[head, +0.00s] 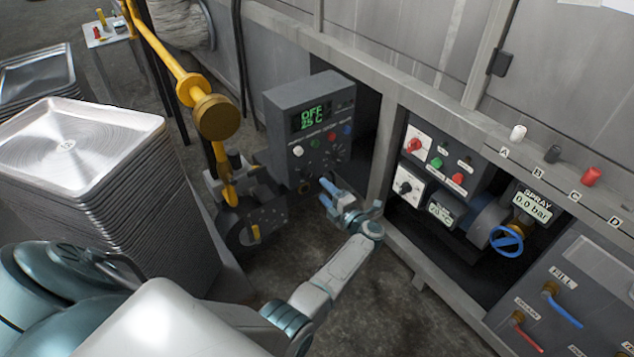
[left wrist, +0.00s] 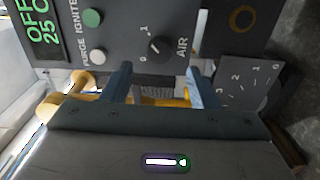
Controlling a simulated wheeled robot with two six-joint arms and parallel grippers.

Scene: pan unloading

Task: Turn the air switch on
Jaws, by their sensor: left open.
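The air switch (left wrist: 160,47) is a round black knob on a dark grey panel, with AIR lettered beside it and 0 and 1 marks. Its exact pointer position is too small to tell. The control box (head: 283,105) carries a green display (head: 311,118) reading OFF and 25 C. My left gripper (head: 324,191) is open and empty in front of the box's lower part. In the left wrist view its two blue fingers (left wrist: 157,70) stand apart, with the knob lying between their tips and a little beyond; no contact is visible. My right gripper is not in view.
White (left wrist: 97,57) and green (left wrist: 92,17) buttons sit near the knob. A yellow pipe (head: 160,50) and black valve unit stand left of the box. A stack of metal trays (head: 130,190) is at the left. A metal frame post (head: 390,140) rises right of the gripper.

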